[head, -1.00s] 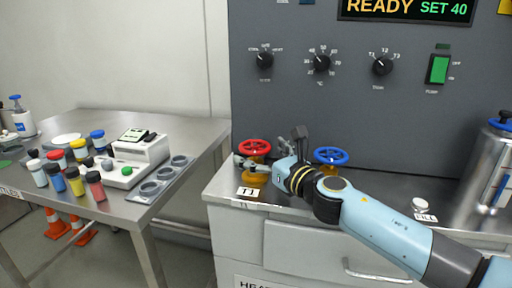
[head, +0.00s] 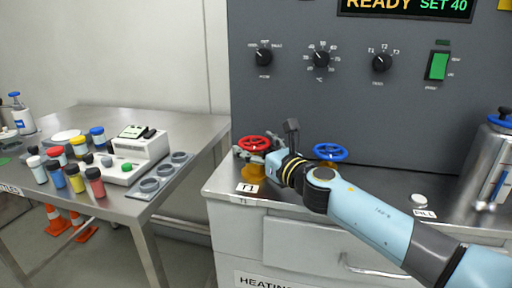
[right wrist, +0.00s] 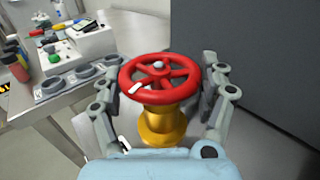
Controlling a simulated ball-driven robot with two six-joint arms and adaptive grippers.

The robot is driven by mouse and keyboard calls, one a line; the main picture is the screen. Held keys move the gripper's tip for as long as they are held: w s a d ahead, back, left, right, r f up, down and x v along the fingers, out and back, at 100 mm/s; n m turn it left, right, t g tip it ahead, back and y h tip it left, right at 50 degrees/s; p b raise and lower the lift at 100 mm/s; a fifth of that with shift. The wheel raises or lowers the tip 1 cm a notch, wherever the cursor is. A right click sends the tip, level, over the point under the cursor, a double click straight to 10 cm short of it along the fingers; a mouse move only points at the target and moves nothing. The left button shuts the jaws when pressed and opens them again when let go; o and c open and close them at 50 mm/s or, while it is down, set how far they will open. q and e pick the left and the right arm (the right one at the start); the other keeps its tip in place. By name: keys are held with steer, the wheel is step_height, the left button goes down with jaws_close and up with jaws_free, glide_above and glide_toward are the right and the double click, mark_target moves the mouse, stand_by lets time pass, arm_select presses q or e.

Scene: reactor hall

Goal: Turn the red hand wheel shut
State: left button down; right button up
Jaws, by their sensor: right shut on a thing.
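The red hand wheel (head: 254,142) sits on a yellow valve body (head: 252,174) at the left end of the grey bench. It also shows in the right wrist view (right wrist: 158,66), with a spoked rim and a white mark on its left front. My right gripper (head: 256,155) is at the wheel, one finger on each side of the rim. In the right wrist view, my right gripper (right wrist: 160,85) is shut on the wheel from left and right. The exact finger contact is hard to see. My left gripper is not in view.
A blue hand wheel (head: 330,152) stands just right of my right gripper. A T1 label (head: 247,188) lies in front of the red wheel. A grey control panel (head: 290,105) rises behind. A side table (head: 190,130) with jars and an instrument is at left.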

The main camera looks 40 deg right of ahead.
steer(key=shift+a+r+m+h+p, duration=0.15)
steer(key=shift+m+h+p, duration=0.4)
steer(key=shift+m+h, duration=0.4)
steer(key=shift+f+m+g+h, duration=0.25)
steer(key=shift+m+h, duration=0.2)
steer(key=shift+h, duration=0.7)
steer(key=o, duration=1.1)
steer(key=shift+r, duration=0.1)
steer(key=shift+o, duration=0.2)
steer(key=v, duration=1.2)
